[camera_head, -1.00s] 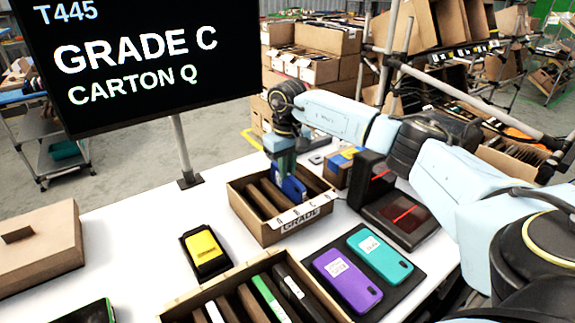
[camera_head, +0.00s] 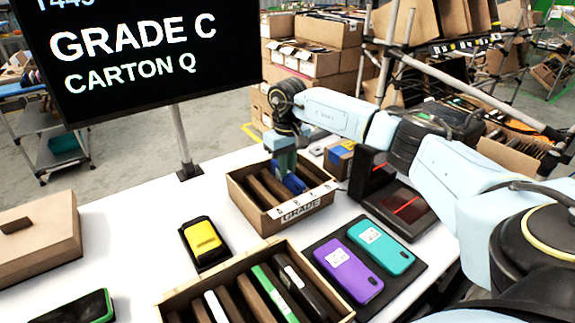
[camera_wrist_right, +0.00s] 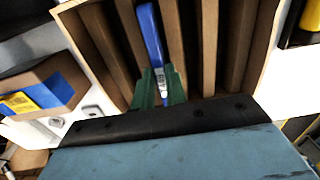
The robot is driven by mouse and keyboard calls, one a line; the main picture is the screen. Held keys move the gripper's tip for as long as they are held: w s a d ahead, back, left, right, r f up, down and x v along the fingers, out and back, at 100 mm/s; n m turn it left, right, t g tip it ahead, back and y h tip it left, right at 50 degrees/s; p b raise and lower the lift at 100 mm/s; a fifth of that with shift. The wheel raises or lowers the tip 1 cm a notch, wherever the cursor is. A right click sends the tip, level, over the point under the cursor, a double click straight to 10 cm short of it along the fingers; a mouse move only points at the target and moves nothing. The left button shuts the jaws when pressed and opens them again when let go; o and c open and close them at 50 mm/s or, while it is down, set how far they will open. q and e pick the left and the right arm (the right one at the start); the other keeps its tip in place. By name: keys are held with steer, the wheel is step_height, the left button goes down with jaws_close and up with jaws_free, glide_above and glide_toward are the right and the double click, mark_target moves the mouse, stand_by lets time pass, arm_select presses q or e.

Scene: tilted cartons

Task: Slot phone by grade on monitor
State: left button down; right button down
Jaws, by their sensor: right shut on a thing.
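My right gripper (camera_head: 287,166) is shut on a blue phone (camera_head: 294,184), held on edge inside the small carton marked GRADE (camera_head: 301,210). In the right wrist view the green fingers (camera_wrist_right: 158,88) grip the near end of the blue phone (camera_wrist_right: 152,40), which stands between two brown dividers. I cannot tell for sure which lettered slot it is in. The phone's lower part is hidden by the carton. The monitor (camera_head: 150,60) reads GRADE C, CARTON Q. My left gripper is not in view.
A larger carton (camera_head: 270,252) with several phones on edge stands in front. A purple phone (camera_head: 348,271) and a teal phone (camera_head: 381,248) lie on a dark mat. A yellow-and-black device (camera_head: 204,240) lies left; a scanner (camera_head: 400,207) with red light stands right.

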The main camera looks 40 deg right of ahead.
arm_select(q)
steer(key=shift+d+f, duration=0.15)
arm_select(e)
steer(key=shift+f, duration=0.25)
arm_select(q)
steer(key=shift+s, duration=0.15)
arm_select(e)
steer(key=c, duration=1.3)
jaws_free()
steer(key=shift+c, duration=0.2)
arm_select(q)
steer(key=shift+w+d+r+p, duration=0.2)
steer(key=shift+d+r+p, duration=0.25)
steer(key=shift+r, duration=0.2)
arm_select(e)
step_height(320, 180, up, 13)
steer(key=shift+r, duration=0.2)
